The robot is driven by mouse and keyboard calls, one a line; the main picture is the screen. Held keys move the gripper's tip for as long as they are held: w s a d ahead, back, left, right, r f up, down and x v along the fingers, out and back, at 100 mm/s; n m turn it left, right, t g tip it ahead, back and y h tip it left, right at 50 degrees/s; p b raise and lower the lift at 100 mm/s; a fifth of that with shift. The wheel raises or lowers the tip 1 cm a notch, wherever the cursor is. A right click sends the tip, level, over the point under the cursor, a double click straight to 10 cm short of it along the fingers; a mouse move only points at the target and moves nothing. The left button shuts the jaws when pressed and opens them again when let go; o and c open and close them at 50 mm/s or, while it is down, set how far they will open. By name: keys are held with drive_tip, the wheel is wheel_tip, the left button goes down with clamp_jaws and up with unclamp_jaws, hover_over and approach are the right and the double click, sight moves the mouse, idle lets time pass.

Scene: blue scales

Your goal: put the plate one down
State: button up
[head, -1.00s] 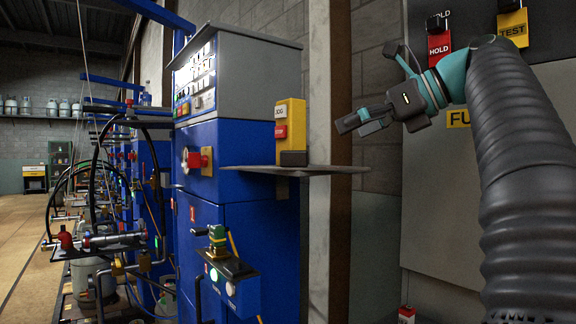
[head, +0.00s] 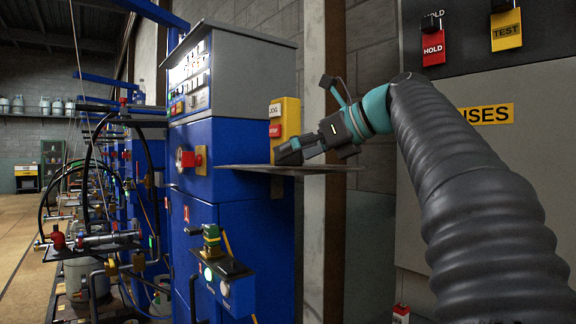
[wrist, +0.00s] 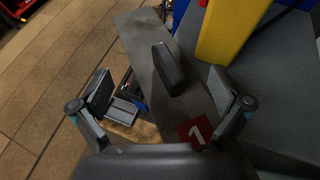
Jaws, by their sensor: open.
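Plate one looks to be the flat grey plate (head: 240,168) that sticks out level from the side of the blue cabinet. In the wrist view the plate (wrist: 140,34) runs away from me, with a red square marked 1 (wrist: 195,132) at its near end. A dark raised block, like a handle (wrist: 168,68), stands on it. My gripper (head: 284,152) is just above the plate in the head view. In the wrist view my gripper (wrist: 165,95) is open and empty, one finger on each side of the block's line. I cannot tell the exact height gap.
A yellow JOG box (head: 287,120) with a red part stands right behind the plate. The blue cabinet (head: 235,230) has a red knob (head: 198,160) and a lower control ledge (head: 226,266). A grey panel with HOLD (head: 435,48) and TEST (head: 506,30) tags is at right.

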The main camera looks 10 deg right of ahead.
drive_tip(key=shift+x, duration=1.1)
drive_tip(key=shift+f, duration=0.15)
clamp_jaws()
